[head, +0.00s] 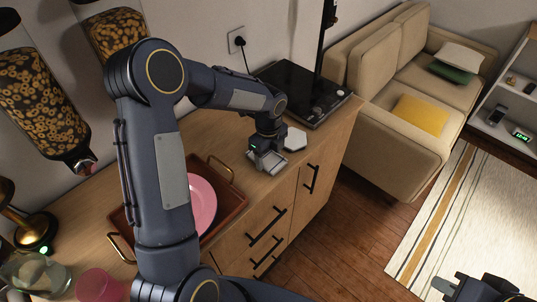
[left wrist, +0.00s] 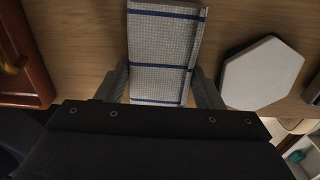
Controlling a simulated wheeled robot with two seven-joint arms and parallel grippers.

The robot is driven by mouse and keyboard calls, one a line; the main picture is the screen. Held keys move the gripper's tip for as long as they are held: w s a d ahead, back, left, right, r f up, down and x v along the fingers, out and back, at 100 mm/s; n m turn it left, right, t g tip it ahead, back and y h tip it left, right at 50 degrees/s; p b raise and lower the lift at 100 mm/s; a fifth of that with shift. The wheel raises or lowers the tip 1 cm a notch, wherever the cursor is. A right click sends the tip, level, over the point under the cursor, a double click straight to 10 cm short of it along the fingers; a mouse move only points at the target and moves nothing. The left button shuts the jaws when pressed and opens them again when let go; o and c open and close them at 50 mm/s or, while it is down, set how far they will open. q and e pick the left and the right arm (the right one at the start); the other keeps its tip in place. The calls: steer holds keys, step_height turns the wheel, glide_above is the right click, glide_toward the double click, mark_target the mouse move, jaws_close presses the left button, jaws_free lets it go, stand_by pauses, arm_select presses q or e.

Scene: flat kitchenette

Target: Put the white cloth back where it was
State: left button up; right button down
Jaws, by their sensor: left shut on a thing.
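The white cloth (left wrist: 160,50) has a fine grid weave and dark blue stripes. In the left wrist view it lies flat and folded between the two fingers of my left gripper (left wrist: 165,92), which is shut on its near end. In the head view the cloth (head: 270,162) shows as a pale patch at the fingers of my left gripper (head: 266,160), over the wooden counter near its front edge. Whether the cloth touches the counter I cannot tell. My right gripper (head: 478,288) is at the bottom right, over the floor and rug, away from the cloth.
A white hexagonal piece (head: 295,138) lies right beside the cloth, before the black hob (head: 305,92). A brown tray (head: 231,199) with a pink plate (head: 202,205) is to the left. Bare counter (head: 225,140) lies behind my gripper.

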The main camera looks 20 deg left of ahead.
mark_target(269, 156)
arm_select(q)
steer(key=o, duration=0.9)
steer(key=shift+f, duration=0.1)
steer(key=shift+o, duration=0.2)
step_height(269, 156, up, 12)
steer(key=s+a+r+n+t, duration=0.1)
steer(key=s+r+n, duration=0.3)
steer(key=s+n, duration=0.15)
steer(key=s+d+n+t+h, duration=0.3)
steer(key=s+n+t, duration=0.1)
steer(key=s+n, duration=1.4)
steer(key=shift+s+f+t+h, duration=0.15)
steer(key=shift+s+t+h, duration=0.2)
steer(key=shift+s, duration=0.75)
steer(key=shift+d, duration=0.1)
